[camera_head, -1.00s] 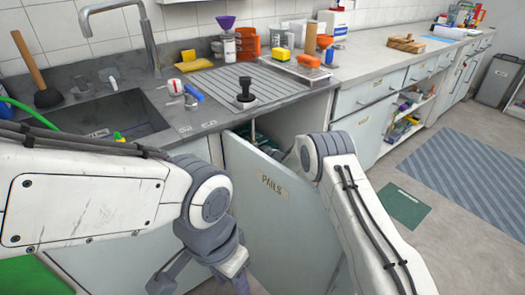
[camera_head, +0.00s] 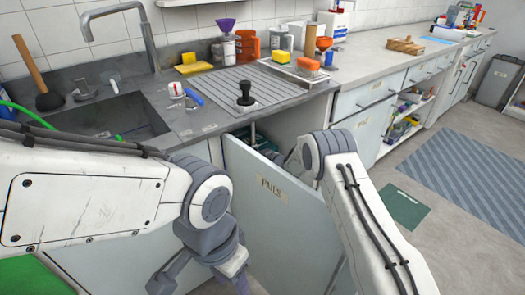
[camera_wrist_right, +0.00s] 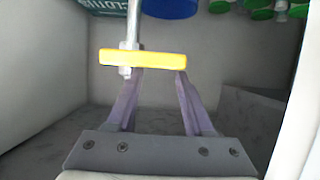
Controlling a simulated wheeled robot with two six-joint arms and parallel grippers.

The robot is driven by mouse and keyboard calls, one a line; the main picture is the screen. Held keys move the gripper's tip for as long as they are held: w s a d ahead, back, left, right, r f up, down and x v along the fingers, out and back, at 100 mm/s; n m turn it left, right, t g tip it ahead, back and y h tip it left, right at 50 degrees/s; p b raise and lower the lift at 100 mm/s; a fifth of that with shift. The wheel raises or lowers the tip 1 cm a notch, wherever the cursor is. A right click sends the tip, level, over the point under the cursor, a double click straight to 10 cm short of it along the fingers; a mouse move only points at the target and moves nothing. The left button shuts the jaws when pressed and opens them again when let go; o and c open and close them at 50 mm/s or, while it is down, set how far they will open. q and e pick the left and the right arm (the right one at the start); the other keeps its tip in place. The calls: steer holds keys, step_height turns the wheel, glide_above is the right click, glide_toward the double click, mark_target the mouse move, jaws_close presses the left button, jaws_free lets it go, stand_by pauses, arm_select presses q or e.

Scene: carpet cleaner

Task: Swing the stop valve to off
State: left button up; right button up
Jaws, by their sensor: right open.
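In the right wrist view a yellow lever handle (camera_wrist_right: 158,58) lies crosswise at the fingertips of my right gripper (camera_wrist_right: 155,75). It joins a vertical metal pipe (camera_wrist_right: 134,20) near its left end. In the head view this gripper is hidden inside the cabinet behind the door (camera_head: 285,215) labelled PAILS. My left gripper (camera_head: 203,282) is low at the front, its fingers apart and the tips cut off by the picture edge.
The PAILS door stands open beside my right arm. A blue object (camera_wrist_right: 170,7), a green printed box (camera_wrist_right: 103,5) and several green-topped items (camera_wrist_right: 262,8) are at the back of the cabinet. The sink (camera_head: 100,122) and crowded worktop (camera_head: 215,118) are above.

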steer(key=p+v, duration=0.5)
steer(key=v, duration=0.2)
steer(key=shift+s+d, duration=0.2)
steer(key=shift+s, duration=0.1)
